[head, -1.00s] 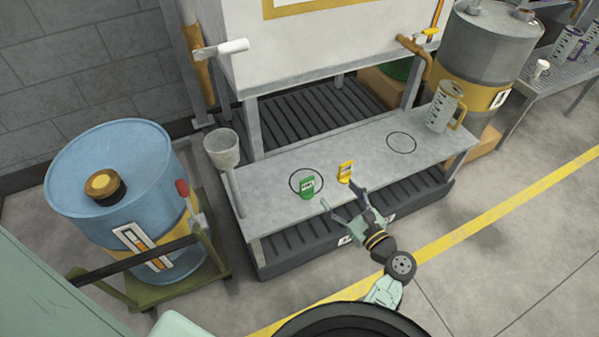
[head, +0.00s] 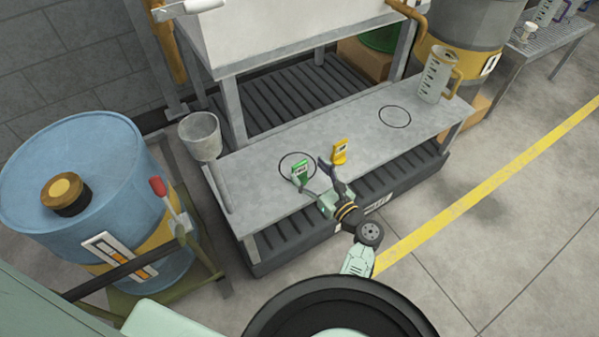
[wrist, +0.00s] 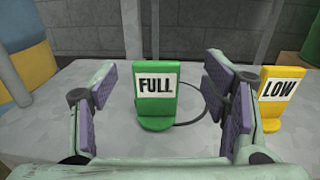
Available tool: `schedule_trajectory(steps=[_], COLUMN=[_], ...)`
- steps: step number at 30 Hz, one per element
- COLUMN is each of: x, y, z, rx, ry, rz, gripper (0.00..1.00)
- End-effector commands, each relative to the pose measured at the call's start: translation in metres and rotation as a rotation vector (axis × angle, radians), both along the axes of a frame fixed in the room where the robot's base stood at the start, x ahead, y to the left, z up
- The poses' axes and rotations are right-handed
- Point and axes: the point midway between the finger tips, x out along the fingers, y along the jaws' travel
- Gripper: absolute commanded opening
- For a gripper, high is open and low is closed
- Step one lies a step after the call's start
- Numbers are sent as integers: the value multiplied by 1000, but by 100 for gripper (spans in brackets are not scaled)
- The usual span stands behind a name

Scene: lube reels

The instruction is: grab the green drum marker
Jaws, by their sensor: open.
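The green drum marker (head: 300,171), labelled FULL, stands upright on the grey bench (head: 240,188) at the edge of a drawn circle. In the wrist view the green marker (wrist: 156,97) is ahead, between the open fingers and a little left of their middle, touching neither. My gripper (head: 315,178) is open and empty, reaching in over the bench's front edge. The yellow marker (head: 340,152), labelled LOW, stands to the right. In the wrist view the yellow marker (wrist: 277,97) is just outside the right finger, which hides part of its left side.
A grey cup (head: 200,136) is at the bench's left end. A measuring jug (head: 437,75) stands at the right end, beyond an empty circle (head: 395,117). A blue drum (head: 85,190) on a cart is at left. The bench middle-right is clear.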

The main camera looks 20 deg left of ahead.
Motion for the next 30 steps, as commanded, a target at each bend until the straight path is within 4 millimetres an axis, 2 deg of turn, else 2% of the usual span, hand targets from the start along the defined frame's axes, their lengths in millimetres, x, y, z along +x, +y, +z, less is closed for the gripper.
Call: schedule_trajectory(steps=[5,9,18,30], x=[11,20,23,22], y=[26,39,42,41], z=[-2,-3,-4,-4], rx=[-1,0,-1,-1], ry=[-1,-2,-1,-1], rz=[5,2,1,0], gripper=[68,68,68,41])
